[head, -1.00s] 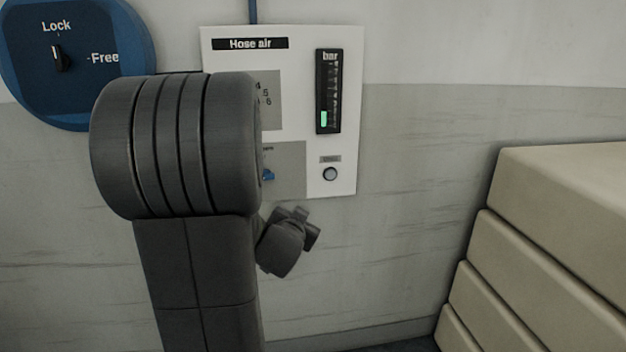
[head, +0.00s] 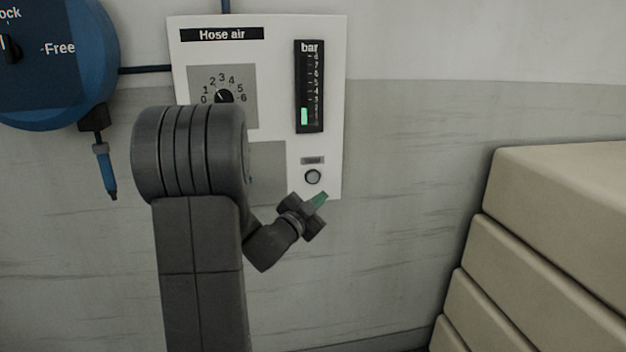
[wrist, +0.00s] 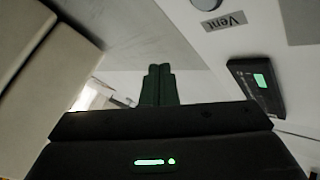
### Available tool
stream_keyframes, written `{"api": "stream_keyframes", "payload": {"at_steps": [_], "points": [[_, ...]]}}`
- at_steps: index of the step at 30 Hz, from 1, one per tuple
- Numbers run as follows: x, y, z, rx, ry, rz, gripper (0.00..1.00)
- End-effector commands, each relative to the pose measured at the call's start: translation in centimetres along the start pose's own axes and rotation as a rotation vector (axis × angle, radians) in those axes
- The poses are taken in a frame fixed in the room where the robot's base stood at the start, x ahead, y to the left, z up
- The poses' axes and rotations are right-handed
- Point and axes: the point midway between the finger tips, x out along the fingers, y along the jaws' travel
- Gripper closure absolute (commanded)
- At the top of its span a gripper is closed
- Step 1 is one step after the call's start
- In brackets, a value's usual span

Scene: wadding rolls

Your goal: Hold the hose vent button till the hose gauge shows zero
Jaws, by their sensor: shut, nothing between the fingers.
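The white "Hose air" panel (head: 272,140) is on the wall. Its round grey vent button (head: 313,176) sits low on the right, under a small label. Above it, the black hose gauge (head: 309,86) shows a short green bar near the bottom of its scale, above zero. My gripper (head: 320,198) is just below and slightly right of the button, its green fingers pointing up right, apparently apart from it. In the wrist view the shut, empty fingers (wrist: 158,85) are left of the "Vent" label (wrist: 222,27), and the button (wrist: 207,3) is cut by the top edge.
A pressure dial (head: 223,97) is partly hidden behind my arm. A blue hose reel (head: 60,65) with a Lock/Free knob is at the left, its blue nozzle (head: 104,170) hanging below. A stack of cream blocks (head: 550,210) stands at the right. The wall between is clear.

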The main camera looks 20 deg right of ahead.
Motion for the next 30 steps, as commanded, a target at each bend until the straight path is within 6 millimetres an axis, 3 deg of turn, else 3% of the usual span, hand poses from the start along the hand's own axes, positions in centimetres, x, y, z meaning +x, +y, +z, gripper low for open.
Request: {"api": "stream_keyframes", "payload": {"at_steps": [18, 30], "points": [[5.0, -3.7, 3.6, 0.000, -0.002, -0.002, 1.00], [6.1, -4.5, 4.5, 0.000, -0.002, -0.001, 1.00]]}}
